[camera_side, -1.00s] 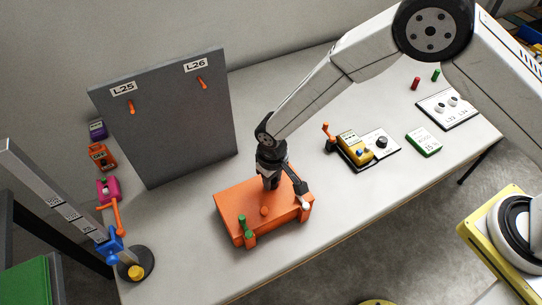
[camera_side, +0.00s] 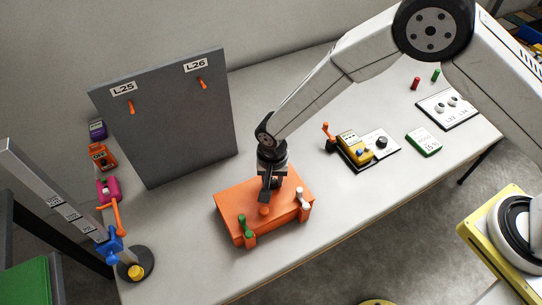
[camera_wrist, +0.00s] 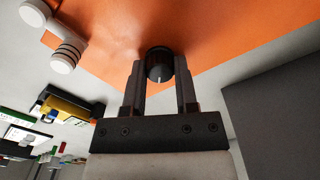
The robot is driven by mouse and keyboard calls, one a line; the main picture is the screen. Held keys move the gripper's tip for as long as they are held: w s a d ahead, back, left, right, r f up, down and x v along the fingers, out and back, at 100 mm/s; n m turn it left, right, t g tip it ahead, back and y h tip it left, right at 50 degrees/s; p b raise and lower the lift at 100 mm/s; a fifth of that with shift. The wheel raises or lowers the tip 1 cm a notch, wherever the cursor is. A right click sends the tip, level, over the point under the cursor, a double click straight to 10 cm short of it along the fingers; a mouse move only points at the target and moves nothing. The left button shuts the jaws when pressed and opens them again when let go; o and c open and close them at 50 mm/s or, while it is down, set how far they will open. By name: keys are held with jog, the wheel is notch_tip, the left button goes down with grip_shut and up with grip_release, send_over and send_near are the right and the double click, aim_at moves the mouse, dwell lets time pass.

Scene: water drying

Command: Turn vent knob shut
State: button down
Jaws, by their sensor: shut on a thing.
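The orange box (camera_side: 235,200) lies on the table below my arm. In the wrist view, a round black knob (camera_wrist: 160,66) with a white pointer mark stands against its orange face (camera_wrist: 215,30). My gripper (camera_wrist: 160,72) has one finger on each side of this knob and is shut on it. In the side view, my gripper (camera_side: 266,197) is low over the middle of the box and hides the black knob. A small orange knob (camera_side: 264,211) shows just in front of it.
A green fitting (camera_side: 243,226) stands at the box's front left and a white one (camera_side: 303,198) at its right. A grey panel (camera_side: 175,120) stands behind left. A yellow meter (camera_side: 354,147) lies to the right. The table between box and meter is clear.

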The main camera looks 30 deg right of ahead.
aim_at(273, 180)
jog(key=shift+m, duration=0.3)
jog(key=shift+c, duration=1.8)
grip_release()
jog(key=shift+r, duration=0.15)
jog(key=shift+r, duration=3.75)
jog(key=shift+d, duration=0.1)
